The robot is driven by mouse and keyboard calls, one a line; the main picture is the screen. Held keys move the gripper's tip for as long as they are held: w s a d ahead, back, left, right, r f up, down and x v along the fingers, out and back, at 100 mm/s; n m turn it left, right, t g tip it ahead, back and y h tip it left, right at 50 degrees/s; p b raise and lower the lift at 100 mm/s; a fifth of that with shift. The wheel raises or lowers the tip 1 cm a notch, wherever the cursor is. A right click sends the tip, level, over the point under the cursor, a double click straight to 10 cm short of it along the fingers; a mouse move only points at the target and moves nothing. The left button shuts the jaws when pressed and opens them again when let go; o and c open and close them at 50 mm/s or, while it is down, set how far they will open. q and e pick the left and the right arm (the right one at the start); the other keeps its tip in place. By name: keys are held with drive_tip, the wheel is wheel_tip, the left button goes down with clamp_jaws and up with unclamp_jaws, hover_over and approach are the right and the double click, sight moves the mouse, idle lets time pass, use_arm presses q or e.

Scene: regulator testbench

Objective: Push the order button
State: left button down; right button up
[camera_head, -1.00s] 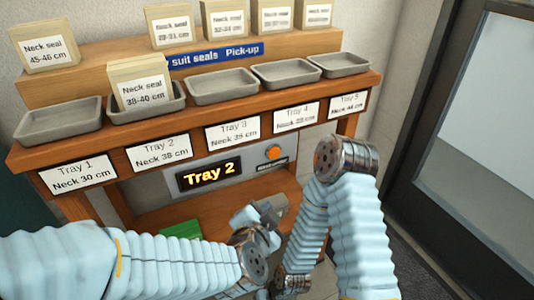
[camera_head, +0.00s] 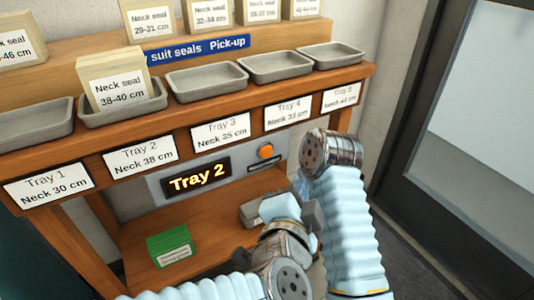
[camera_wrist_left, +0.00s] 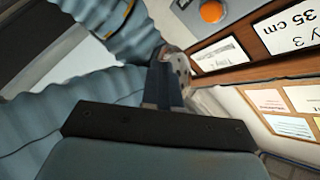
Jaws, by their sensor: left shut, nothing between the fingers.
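The orange order button (camera_head: 265,150) is a round knob on the grey panel under the trays, right of a black display (camera_head: 196,180) lit with "Tray 2". In the left wrist view the button (camera_wrist_left: 211,12) shows at the top edge. My left gripper (camera_head: 301,185) is below and right of the button, apart from it. Its narrow dark fingers (camera_wrist_left: 164,78) are shut and empty in the wrist view. Much of this gripper is hard to make out in the head view, among the arm parts. My right gripper is out of sight.
Several grey trays (camera_head: 207,82) line the wooden shelf above labelled cards. A neck seal box (camera_head: 122,92) stands in the Tray 2 tray. A green box (camera_head: 170,246) lies on the lower shelf. My right arm's metal joint is close to the left fingers.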

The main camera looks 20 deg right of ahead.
sight(266, 152)
use_arm(q)
drive_tip(key=w+b, duration=0.2)
drive_tip(key=w, duration=0.6)
drive_tip(key=shift+a, duration=0.35)
drive_tip(key=shift+w, duration=0.15)
idle(1.5)
drive_tip(key=shift+w, duration=0.25)
